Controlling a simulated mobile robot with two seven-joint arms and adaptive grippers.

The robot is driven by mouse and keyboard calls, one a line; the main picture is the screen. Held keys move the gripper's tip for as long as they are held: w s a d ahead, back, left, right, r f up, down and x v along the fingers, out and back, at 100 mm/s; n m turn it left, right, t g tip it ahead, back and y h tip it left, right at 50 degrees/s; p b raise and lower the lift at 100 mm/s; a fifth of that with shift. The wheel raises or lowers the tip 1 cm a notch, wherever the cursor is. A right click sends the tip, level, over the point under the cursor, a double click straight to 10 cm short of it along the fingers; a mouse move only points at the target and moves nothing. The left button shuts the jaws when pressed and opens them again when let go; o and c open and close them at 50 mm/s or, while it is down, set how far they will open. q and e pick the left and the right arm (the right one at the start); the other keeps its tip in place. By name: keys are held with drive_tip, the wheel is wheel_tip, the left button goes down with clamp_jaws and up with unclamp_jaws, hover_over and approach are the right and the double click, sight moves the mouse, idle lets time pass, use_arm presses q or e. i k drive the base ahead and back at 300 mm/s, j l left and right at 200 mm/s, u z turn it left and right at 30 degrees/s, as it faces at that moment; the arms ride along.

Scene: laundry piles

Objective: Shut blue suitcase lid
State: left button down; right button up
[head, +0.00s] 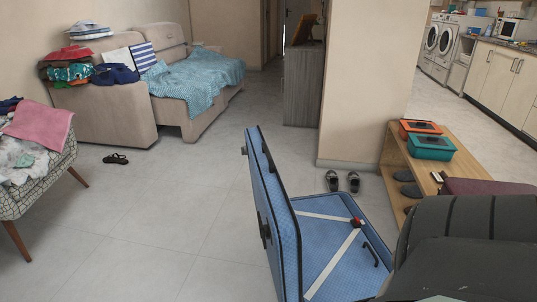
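The blue suitcase stands open on the floor at the bottom centre of the head view. Its lid (272,215) is raised nearly upright on the left, with dark edging and dark fittings. Its base (342,270) lies open on the right, with pale crossing straps and a red buckle (357,222) showing inside. The lower part of the suitcase is cut off by the picture's bottom edge. Neither of my grippers is in view, and no contact with the suitcase shows.
A dark grey form (465,245), unclear what, covers the lower right. A wooden bench (396,165) with orange (420,128) and teal (432,148) boxes stands right. Shoes (343,181) lie behind the suitcase. A patterned seat (40,190) with clothes stands left; the floor (165,220) between is mostly clear.

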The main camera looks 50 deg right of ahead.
sight(274, 209)
drive_tip(key=i+j+z, duration=0.15)
drive_tip(key=z, duration=0.3)
drive_tip(key=i+j+z, duration=0.3)
drive_tip(key=z, duration=0.2)
drive_tip(key=i+j+z, duration=0.2)
drive_tip(key=j+z, duration=0.25)
drive_tip(key=i+j+z, duration=0.1)
drive_tip(key=j+z, duration=0.2)
drive_tip(key=z, duration=0.2)
drive_tip(key=j+z, duration=0.45)
drive_tip(key=i+l, duration=0.05)
